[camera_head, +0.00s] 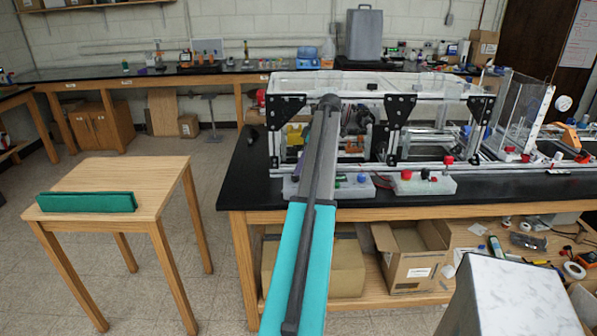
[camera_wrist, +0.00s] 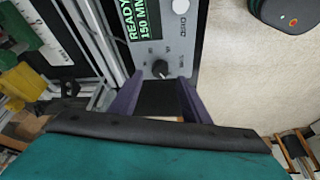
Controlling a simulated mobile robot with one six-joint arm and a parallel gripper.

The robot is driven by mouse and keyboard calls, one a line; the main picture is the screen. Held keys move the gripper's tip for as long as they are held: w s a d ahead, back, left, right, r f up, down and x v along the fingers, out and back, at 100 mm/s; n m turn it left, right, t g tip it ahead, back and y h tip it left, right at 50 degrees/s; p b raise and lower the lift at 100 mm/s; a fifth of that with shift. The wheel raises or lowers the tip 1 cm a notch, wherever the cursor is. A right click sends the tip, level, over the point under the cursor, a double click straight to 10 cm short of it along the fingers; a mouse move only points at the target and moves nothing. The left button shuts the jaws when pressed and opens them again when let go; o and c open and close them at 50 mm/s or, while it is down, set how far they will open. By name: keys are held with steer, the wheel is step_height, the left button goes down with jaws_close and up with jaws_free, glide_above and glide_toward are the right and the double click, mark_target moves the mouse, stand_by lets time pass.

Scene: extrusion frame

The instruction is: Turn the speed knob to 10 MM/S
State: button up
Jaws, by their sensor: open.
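In the wrist view, the small dark speed knob (camera_wrist: 160,68) is on a grey control panel (camera_wrist: 172,42), with small labels around it too blurred to read. A green-lettered display (camera_wrist: 138,20) on the panel reads "READY" and "150 MM", cut off by the picture's edge. My gripper (camera_wrist: 160,84) is open, its two purple fingers apart. The knob appears just past the fingertips, between their lines; I cannot tell whether they touch it.
In the head view, the extrusion frame (camera_head: 345,88) with black brackets stands on a black-topped bench (camera_head: 243,180). A wooden table (camera_head: 150,175) with a green block is at left.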

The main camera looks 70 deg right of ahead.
steer(key=b+v, duration=0.1)
steer(key=v, duration=0.8)
steer(key=shift+r+b, duration=0.35)
steer(key=shift+r, duration=0.05)
steer(key=shift+s, duration=0.2)
